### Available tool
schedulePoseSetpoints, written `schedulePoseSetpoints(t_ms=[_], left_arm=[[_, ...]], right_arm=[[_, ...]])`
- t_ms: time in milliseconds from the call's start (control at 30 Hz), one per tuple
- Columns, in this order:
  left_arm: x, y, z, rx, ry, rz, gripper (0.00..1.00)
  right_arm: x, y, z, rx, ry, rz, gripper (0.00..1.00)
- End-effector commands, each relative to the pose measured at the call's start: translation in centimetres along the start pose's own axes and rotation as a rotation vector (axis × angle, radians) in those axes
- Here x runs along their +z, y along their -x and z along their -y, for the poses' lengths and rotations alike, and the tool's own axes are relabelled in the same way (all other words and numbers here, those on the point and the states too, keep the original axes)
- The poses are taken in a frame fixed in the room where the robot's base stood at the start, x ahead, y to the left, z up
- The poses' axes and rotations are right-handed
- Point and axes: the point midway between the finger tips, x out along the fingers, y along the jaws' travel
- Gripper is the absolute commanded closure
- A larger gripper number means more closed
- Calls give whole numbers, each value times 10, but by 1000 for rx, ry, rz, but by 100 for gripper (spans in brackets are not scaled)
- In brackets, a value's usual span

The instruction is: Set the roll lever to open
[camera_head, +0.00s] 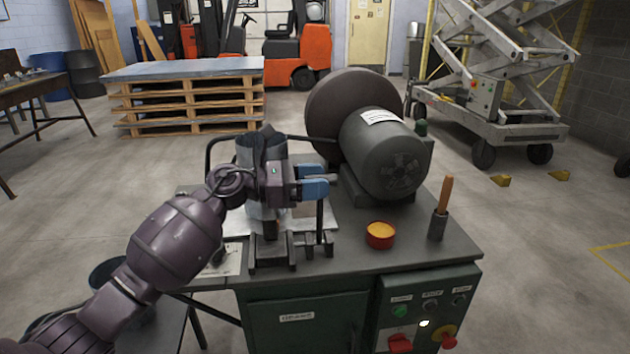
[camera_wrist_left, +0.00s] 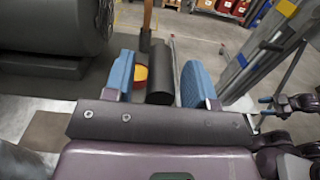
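A dark upright bar (camera_head: 319,222), which looks like the roll lever, rises from a bracket on the bench beside the rolls. My left gripper (camera_head: 314,182) is at its upper end. In the left wrist view a dark cylinder (camera_wrist_left: 160,82), apparently the lever's grip, stands between the blue fingers. The machine's rolls are mostly hidden behind my left arm. My right gripper (camera_wrist_left: 262,112) shows small at the right of the left wrist view, its blue tips apart and empty.
A big dark motor (camera_head: 385,150) stands behind the gripper. A red tin (camera_head: 380,235) with yellow contents and a wooden-handled tool in a holder (camera_head: 439,222) are to the right. The bench front carries a control panel (camera_head: 425,310). Stacked pallets (camera_head: 185,95) stand behind.

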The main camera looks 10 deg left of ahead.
Motion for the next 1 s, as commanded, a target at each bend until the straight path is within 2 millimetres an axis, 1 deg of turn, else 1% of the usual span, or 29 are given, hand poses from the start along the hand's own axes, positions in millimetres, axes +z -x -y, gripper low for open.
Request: schedulePoseSetpoints(t_ms=[233,367,467,700,800,900,1000], left_arm=[[0,1,0,-1,0,-1,49],[0,9,0,1,-1,-1,49],[0,23,0,1,-2,-2,49],[0,68,0,1,-1,-2,49],[0,83,0,1,-2,-2,49],[0,96,0,1,-1,-1,49],[0,103,0,1,0,-1,49]], right_arm=[[3,2,0,1,-1,7,47],[5,4,-1,2,-2,13,47],[7,6,-1,3,-4,16,47],[7,6,-1,3,-8,18,47],[6,5,-1,3,-9,17,47],[5,5,-1,3,-10,15,47],[5,4,-1,3,-11,14,47]])
